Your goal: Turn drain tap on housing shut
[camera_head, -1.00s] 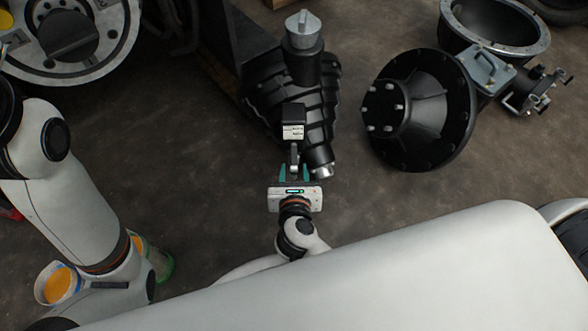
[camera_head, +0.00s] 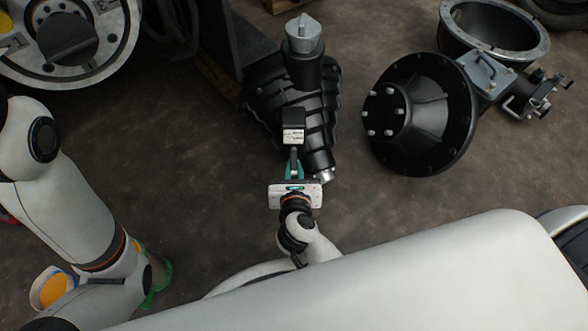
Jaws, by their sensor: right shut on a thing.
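The black ribbed housing (camera_head: 268,88) lies on the floor at upper middle, with a grey capped neck on top. In front of it is a black block with a white label (camera_head: 293,134), from which a narrow grey lever (camera_head: 294,158) points toward me; I take this lever to be the drain tap's handle. My right gripper (camera_head: 294,171) has its teal fingers closed together around the near end of the lever. The fingers partly hide that end.
A black flanged hub (camera_head: 420,115) and a metal-rimmed bowl-shaped casing (camera_head: 495,30) lie to the right. A large round plate (camera_head: 108,50) stands at upper left. An orange-filled cup (camera_head: 52,289) is at lower left. Bare floor lies between.

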